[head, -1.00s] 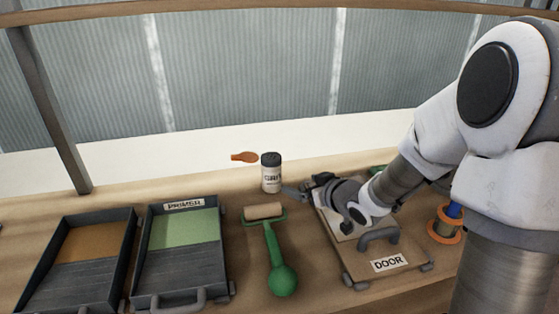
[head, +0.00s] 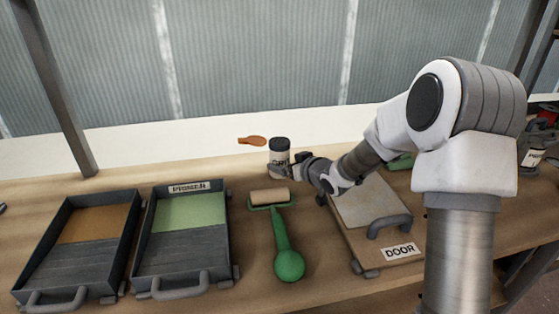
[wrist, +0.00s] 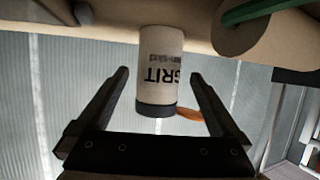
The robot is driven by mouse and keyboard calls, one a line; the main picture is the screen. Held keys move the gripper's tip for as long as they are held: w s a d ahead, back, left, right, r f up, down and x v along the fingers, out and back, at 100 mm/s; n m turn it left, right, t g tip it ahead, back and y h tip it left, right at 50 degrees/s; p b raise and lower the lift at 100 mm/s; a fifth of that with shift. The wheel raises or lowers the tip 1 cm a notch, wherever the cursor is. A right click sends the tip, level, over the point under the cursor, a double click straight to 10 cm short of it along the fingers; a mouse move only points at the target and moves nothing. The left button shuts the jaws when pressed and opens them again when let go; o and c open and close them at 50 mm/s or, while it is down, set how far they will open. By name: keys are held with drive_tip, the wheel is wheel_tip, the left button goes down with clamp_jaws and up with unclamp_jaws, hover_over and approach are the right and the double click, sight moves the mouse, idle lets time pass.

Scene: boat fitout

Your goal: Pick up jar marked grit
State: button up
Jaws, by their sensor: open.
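The jar marked grit (head: 279,157) is a pale jar with a dark lid, standing upright near the back edge of the bench in the head view. In the wrist view the jar (wrist: 160,68) appears upside down, its GRIT label facing the camera. My gripper (head: 282,172) is right beside the jar in the head view, partly overlapping its lower right. In the wrist view my gripper (wrist: 157,75) is open, with one finger on each side of the jar and visible gaps between. Contact with the jar does not show.
A roller with green handle (head: 284,240) lies in front of the jar. An orange spatula-like item (head: 252,140) lies behind it. A PRIMER tray (head: 182,282) and a brown-paint tray (head: 70,270) are left. A DOOR panel (head: 378,238) lies under my arm.

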sight(280, 159)
drive_tip(key=b+x, duration=0.1)
drive_tip(key=x, duration=0.4)
drive_tip(key=shift+c, duration=0.2)
drive_tip(key=c, duration=1.3)
drive_tip(key=shift+r, duration=0.1)
drive_tip(key=shift+r, duration=0.1)
